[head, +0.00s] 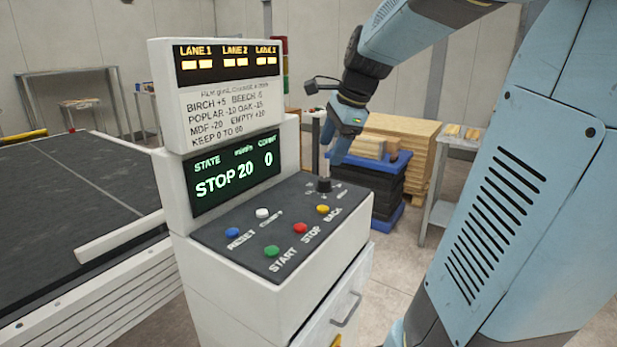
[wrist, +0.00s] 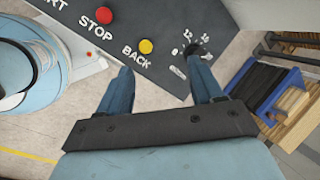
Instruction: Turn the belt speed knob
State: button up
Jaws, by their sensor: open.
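The belt speed knob (head: 324,185) is a small dark knob at the back right of the sloped button panel (head: 225,232). My gripper (head: 337,152) is above it, pointing down. In the wrist view, my gripper (wrist: 160,70) is open with nothing between its fingers. The dark knob (wrist: 194,48) shows there just past the tip of the right finger, among white scale numbers, partly hidden. The knob is not centred between the fingers. I cannot tell whether the finger touches it. The display (head: 235,175) reads STOP, 20 and 0.
Green (head: 271,251), red (head: 300,228), yellow (head: 322,208), blue (head: 232,232) and white (head: 262,213) buttons sit on the panel. A lane sign (head: 215,95) stands above the display. A dark conveyor belt (head: 60,195) lies left. Stacked boards (head: 400,135) stand behind.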

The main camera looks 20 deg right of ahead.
aim_at(325, 179)
jog(key=w+d+f+m, duration=0.2)
jog(key=w+d+m, duration=0.6)
jog(key=w+m, duration=0.15)
jog(key=shift+m+g, duration=0.3)
jog(key=shift+m, duration=0.05)
jog(key=x, duration=1.3)
jog(key=shift+s+a, duration=0.15)
jog(key=shift+a, duration=0.15)
jog(key=shift+c, duration=0.3)
jog(key=shift+d, duration=0.1)
jog(key=c, duration=1)
jog(key=shift+o, duration=0.2)
jog(key=shift+y, duration=0.3)
